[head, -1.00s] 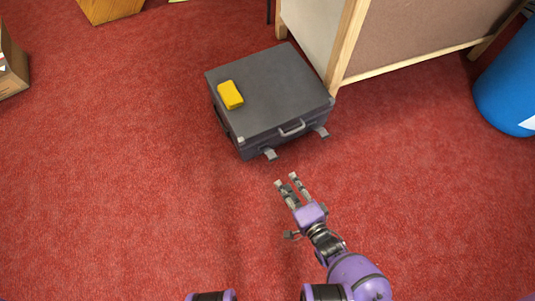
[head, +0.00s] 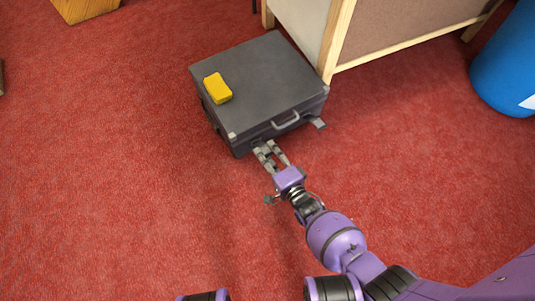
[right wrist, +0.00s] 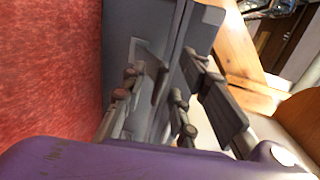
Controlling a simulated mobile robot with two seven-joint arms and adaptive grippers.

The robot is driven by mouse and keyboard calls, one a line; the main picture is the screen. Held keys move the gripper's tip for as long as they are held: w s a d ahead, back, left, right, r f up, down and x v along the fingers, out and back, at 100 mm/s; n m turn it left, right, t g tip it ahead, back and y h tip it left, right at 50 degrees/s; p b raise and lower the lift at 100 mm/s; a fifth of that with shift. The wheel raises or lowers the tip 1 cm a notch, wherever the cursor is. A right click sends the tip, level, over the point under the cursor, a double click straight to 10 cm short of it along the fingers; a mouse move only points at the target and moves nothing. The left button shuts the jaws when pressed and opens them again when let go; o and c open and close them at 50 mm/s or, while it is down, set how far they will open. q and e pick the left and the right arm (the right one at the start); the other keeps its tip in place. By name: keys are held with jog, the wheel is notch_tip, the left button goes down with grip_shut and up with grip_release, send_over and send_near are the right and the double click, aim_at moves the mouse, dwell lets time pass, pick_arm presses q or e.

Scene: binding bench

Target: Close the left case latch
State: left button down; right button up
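The dark grey case (head: 270,72) lies shut on the red carpet, its front side with the handle (head: 286,119) facing me. My right gripper (head: 267,148) is at the left part of that front side, fingers apart, where the left latch is. In the head view the fingers largely cover this latch. In the right wrist view, my right gripper (right wrist: 168,88) has its fingers spread before the case wall (right wrist: 185,60). A grey latch plate (right wrist: 150,58) shows between them; I cannot tell whether they touch it. My left gripper is out of view.
The right latch (head: 317,123) sticks out from the case front. A yellow block (head: 217,88) lies on the lid. A wood-framed cabinet (head: 336,45) stands close behind the case at right, and a blue bin (head: 505,75) farther right. The carpet (head: 110,190) to the left is clear.

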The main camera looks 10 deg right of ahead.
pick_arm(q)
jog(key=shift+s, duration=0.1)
pick_arm(e)
grip_shut()
